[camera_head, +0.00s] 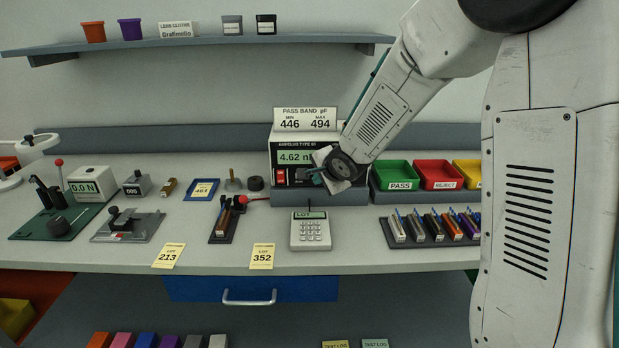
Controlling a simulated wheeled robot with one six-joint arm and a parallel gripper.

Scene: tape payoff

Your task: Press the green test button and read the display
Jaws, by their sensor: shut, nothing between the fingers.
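The tester (283,150) stands at the back of the bench on a grey block. Its lit green display (294,157) reads 4.62 n, with the end of the unit cut off by my gripper. A red switch (281,176) shows below the display. My gripper (317,176) is shut and empty at the lower right of the tester's front panel. A card (305,118) on top reads PASS BAND pF, MIN 446, MAX 494.
Green PASS (398,184) and red REJECT (439,184) bins stand right of the tester, beside a yellow one. A keypad (310,231) marked LOT lies in front. A rack of several parts (432,240) sits at right.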

